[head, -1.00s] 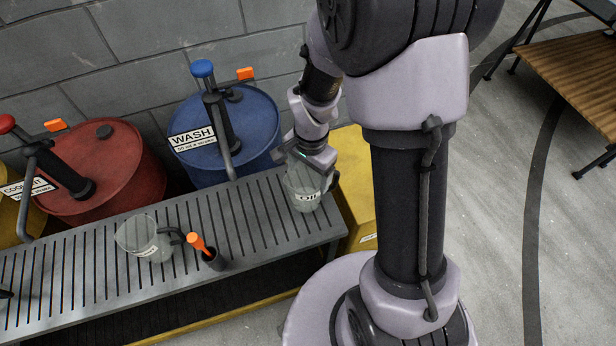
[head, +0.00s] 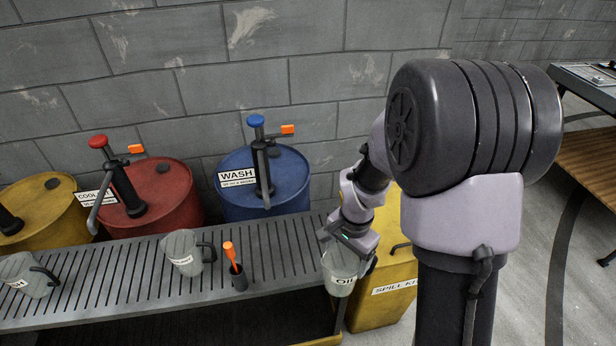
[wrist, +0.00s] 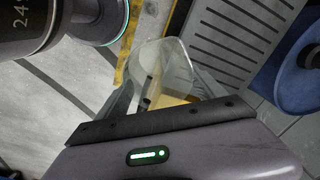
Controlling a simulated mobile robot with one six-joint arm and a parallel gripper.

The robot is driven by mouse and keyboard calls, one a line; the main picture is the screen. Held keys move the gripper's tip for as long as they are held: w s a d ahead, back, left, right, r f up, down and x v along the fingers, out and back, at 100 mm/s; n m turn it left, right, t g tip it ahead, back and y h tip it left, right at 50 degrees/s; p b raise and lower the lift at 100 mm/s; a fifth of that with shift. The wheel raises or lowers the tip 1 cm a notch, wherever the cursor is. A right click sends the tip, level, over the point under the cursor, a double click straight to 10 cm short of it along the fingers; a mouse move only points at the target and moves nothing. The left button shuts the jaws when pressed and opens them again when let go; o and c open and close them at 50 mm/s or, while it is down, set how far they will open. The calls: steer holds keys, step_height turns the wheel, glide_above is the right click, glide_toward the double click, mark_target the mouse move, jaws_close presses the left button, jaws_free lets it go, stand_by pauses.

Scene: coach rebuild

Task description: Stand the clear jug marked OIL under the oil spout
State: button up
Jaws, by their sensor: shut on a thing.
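The clear jug marked OIL (head: 338,285) is upright at the right end of the slatted rack (head: 130,295). My gripper (head: 345,248) is shut on it from above. In the wrist view the see-through jug (wrist: 165,62) sits between the fingers, beside the rack's edge. I cannot tell whether its base clears the rack. A yellow drum (head: 45,212) stands at the far left with a dark pump (head: 8,222) cut off by the picture edge. No oil label or oil spout can be read in view.
The red COOLANT drum (head: 160,212) and blue WASH drum (head: 285,180) stand behind the rack. Two other clear jugs (head: 182,252) (head: 20,270) and an orange-handled tool in a dark holder (head: 238,278) stand on it. A yellow SPILL KIT bin (head: 395,270) is close behind my jug.

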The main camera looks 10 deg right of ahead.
mark_target(332, 248)
steer(key=shift+w+a+r+n, duration=0.2)
steer(key=shift+a+r+n, duration=0.05)
steer(key=shift+n, duration=0.55)
steer(key=n, duration=0.2)
steer(key=a+r+n, duration=0.1)
steer(key=n, duration=0.2)
steer(key=a+r+n, duration=0.1)
steer(key=n, duration=0.1)
steer(key=shift+w+a, duration=0.2)
steer(key=shift+w, duration=0.15)
steer(key=shift+a+r+n, duration=0.15)
steer(key=shift+r+n, duration=0.05)
steer(key=shift+n, duration=0.4)
steer(key=shift+a+r+n, duration=0.15)
steer(key=shift+n, duration=0.45)
